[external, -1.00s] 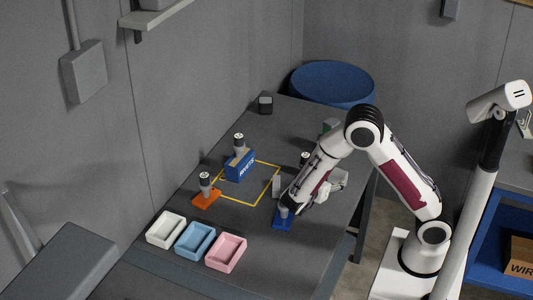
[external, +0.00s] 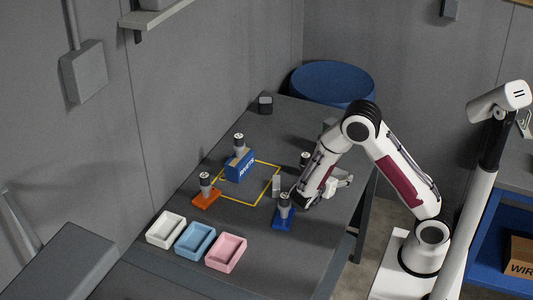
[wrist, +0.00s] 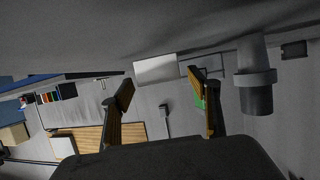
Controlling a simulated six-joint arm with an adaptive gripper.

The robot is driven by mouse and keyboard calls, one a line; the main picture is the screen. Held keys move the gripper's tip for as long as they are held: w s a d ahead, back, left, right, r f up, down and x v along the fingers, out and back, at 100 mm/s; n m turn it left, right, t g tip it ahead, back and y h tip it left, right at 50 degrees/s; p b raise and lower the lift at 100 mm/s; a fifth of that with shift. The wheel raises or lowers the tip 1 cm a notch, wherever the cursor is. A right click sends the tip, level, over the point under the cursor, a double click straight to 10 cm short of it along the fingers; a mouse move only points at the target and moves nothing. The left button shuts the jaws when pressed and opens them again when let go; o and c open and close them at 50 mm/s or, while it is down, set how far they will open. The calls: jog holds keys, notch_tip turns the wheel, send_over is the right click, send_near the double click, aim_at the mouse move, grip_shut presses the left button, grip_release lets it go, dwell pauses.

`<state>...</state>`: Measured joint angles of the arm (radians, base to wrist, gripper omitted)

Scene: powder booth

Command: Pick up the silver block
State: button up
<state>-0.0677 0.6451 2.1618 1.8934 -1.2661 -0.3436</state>
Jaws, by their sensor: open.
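The silver block (external: 277,184) is a small light-grey upright block on the dark table, by the right side of the yellow outline. In the wrist view the silver block (wrist: 156,69) shows beyond the fingertips, nearer the left finger. My gripper (external: 296,197) is low over the table, just right of the block in the external view, and partly hidden by my arm. In the wrist view my gripper (wrist: 164,86) has its two fingers apart, with nothing held between them.
A grey cylinder on a blue base (external: 284,212) stands close in front of my gripper. Another on an orange base (external: 206,191) stands left. A blue box (external: 240,167) sits at the outline. White (external: 166,229), light-blue (external: 195,241) and pink (external: 226,252) trays line the near end.

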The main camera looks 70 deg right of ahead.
aim_at(337, 176)
jog(key=c, duration=1.4)
jog(key=shift+r, duration=0.2)
jog(key=shift+r, duration=4.8)
